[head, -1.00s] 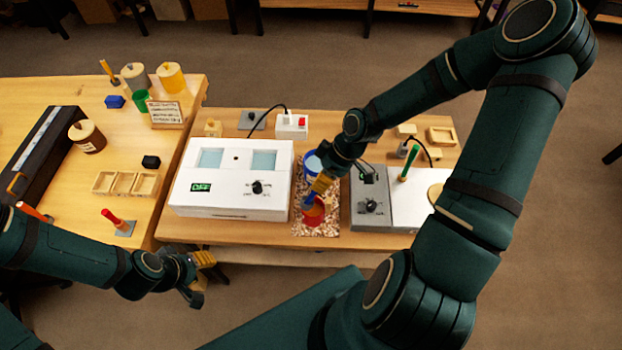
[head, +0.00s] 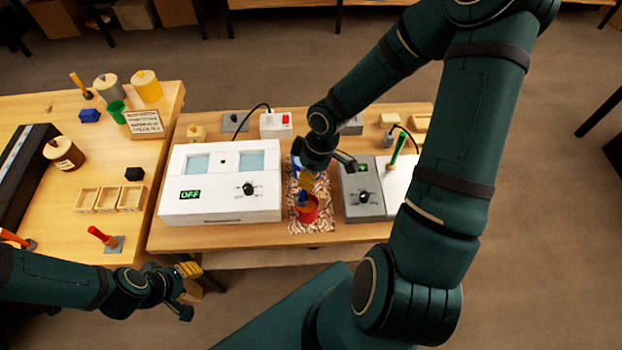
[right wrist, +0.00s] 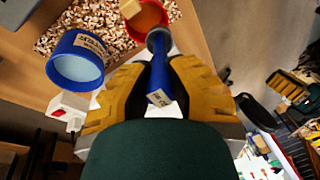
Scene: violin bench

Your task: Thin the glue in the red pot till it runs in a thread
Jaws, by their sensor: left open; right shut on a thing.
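The red pot (head: 311,216) stands on a speckled mat (head: 296,226) on the right bench; orange glue shows inside it in the right wrist view (right wrist: 149,16). My right gripper (head: 307,182) is shut on a blue-handled tool (right wrist: 160,72) with a grey collar and a small label. The tool points down at the red pot; I cannot tell whether its end touches the glue. A blue pot (right wrist: 74,84) with pale blue liquid stands beside the red pot, mostly hidden by my gripper in the head view. My left gripper (head: 190,278) is open and empty at the bench's front edge.
A white box with a dial and an OFF display (head: 222,205) stands left of the mat. A grey dial unit (head: 364,205) stands close on its right. The left table holds jars, small trays (head: 108,199) and a red-handled tool (head: 103,236).

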